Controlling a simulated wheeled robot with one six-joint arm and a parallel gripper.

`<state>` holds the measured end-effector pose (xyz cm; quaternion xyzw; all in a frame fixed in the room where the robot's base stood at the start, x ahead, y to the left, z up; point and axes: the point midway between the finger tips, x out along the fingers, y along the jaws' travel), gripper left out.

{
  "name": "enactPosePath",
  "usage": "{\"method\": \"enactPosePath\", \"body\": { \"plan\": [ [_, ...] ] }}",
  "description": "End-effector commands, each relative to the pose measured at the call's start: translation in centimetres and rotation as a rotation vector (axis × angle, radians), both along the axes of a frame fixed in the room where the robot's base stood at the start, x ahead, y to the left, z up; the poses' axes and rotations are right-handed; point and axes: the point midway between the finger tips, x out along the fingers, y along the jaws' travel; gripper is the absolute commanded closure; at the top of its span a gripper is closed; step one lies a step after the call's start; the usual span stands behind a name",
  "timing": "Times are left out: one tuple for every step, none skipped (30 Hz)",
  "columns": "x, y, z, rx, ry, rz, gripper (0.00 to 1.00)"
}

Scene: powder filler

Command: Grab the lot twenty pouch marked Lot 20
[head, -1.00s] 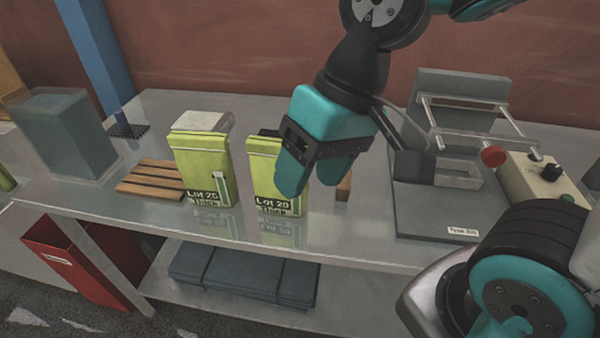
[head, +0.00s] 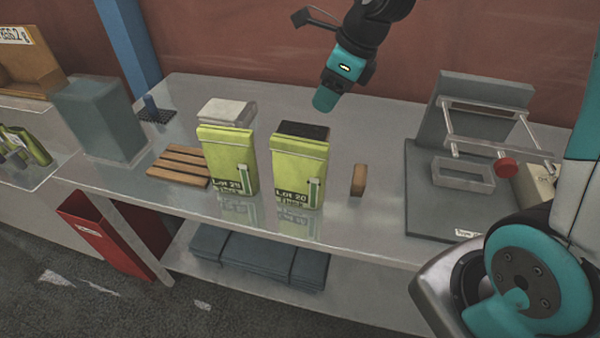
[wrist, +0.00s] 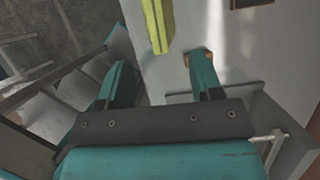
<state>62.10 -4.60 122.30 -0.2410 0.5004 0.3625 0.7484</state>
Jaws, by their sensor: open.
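The lot twenty pouch (head: 299,168) is yellow-green with a dark label reading "Lot 20" and stands upright on the grey bench (head: 330,226). A similar pouch (head: 228,160), its label reading like "Lot 25", stands to its left. My gripper (head: 325,100) is above and behind the lot twenty pouch, apart from it, and only partly visible there. In the wrist view my gripper (wrist: 158,78) has its two teal fingers spread with nothing between them. A yellow-green pouch (wrist: 158,25) shows beyond the fingertips; its label is hidden.
A small wooden block (head: 359,180) stands right of the lot twenty pouch. A grey machine with a frame (head: 465,172) fills the right. A slatted wooden rack (head: 178,167), a grey bin (head: 100,118) and a red bin (head: 100,238) are left. Bench front is clear.

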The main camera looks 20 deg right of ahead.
Motion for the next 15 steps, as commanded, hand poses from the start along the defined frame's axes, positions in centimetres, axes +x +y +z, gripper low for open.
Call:
{"method": "enactPosePath", "body": {
  "plan": [
    [0.2, 0.4, -1.1, -0.001, 0.007, 0.003, 0.4],
    [0.3, 0.6, -1.7, -0.002, 0.007, 0.004, 0.4],
    [0.5, 1.0, -2.6, 0.0, 0.008, 0.005, 0.4],
    [0.7, 1.2, -3.2, 0.0, 0.008, 0.005, 0.4],
    [0.8, 1.4, -3.8, -0.001, 0.007, 0.004, 0.4],
    [1.1, 1.6, -4.6, -0.001, 0.007, 0.004, 0.4],
    [1.2, 1.8, -5.2, -0.002, 0.007, 0.004, 0.4],
    [1.3, 2.0, -5.7, -0.002, 0.006, 0.005, 0.4],
    [1.5, 2.2, -6.3, -0.002, 0.004, 0.004, 0.4],
    [1.6, 2.3, -6.7, -0.001, 0.004, 0.004, 0.4],
    [1.7, 2.4, -7.0, -0.001, 0.003, 0.004, 0.4],
    [1.8, 2.6, -7.4, -0.001, 0.001, 0.004, 0.4],
    [1.9, 2.6, -7.6, -0.001, 0.001, 0.004, 0.4],
    [1.9, 2.7, -7.8, -0.001, 0.0, 0.004, 0.4],
    [2.0, 2.7, -7.9, -0.002, -0.001, 0.005, 0.4]
  ]
}}
